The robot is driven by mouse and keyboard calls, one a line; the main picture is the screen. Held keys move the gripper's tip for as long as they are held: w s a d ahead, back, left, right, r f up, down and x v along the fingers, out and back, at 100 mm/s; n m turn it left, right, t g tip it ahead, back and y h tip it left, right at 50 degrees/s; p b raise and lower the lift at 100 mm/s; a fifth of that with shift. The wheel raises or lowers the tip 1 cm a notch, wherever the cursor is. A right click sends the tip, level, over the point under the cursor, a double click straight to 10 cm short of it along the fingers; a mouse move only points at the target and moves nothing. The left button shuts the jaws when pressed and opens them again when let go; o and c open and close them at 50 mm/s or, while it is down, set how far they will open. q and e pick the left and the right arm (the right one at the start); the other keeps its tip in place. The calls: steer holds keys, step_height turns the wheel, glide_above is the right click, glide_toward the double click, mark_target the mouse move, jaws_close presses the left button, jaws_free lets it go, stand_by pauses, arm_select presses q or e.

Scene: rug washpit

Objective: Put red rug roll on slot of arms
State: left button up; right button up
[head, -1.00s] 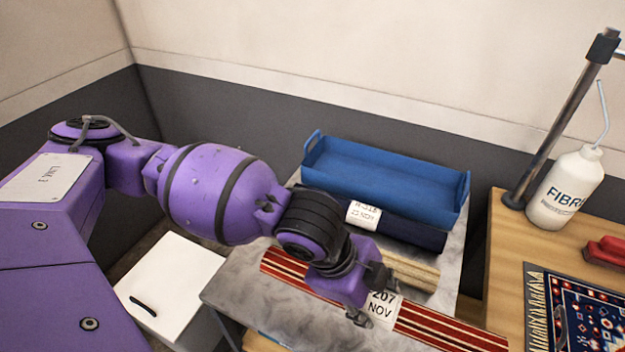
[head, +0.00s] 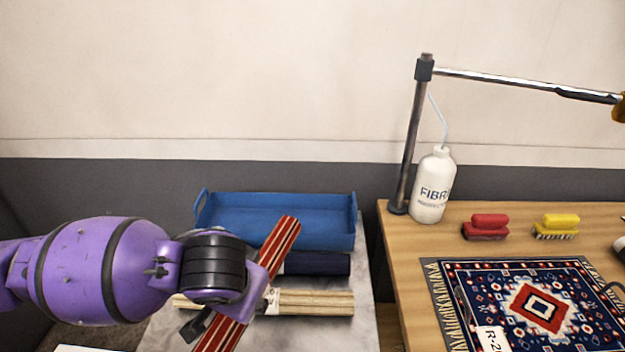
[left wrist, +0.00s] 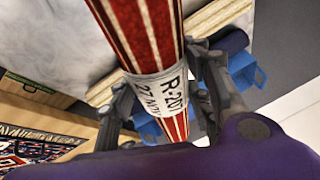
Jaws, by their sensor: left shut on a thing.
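The red rug roll (head: 279,247) is red with pale and dark stripes and wears a white paper label. My left gripper (head: 232,313) is shut around its middle and holds it slantwise over the grey stone-topped table. In the left wrist view the roll (left wrist: 146,35) runs between the fingers (left wrist: 158,95), its label reading R-207, 27 NOV. The gripper hides part of the roll in the head view. I see no slot of arms that I can make out. My right gripper is not in view.
A beige roll (head: 315,302), a navy roll (head: 318,263) and a blue tray (head: 300,235) lie on the stone table (head: 357,335). The wooden bench (head: 395,260) at right holds a white bottle (head: 431,190), a metal post (head: 409,150), two brushes and a patterned rug (head: 510,300).

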arm_select(q)
steer(key=w+a+r+n+y, duration=0.2)
steer(key=w+a+r+n, duration=0.2)
steer(key=r, duration=0.4)
steer(key=shift+w+n+g+p, duration=0.4)
steer(key=shift+w+n, duration=0.1)
steer(key=shift+w, duration=0.1)
steer(key=shift+w+a+r, duration=0.1)
steer(key=shift+r, duration=0.05)
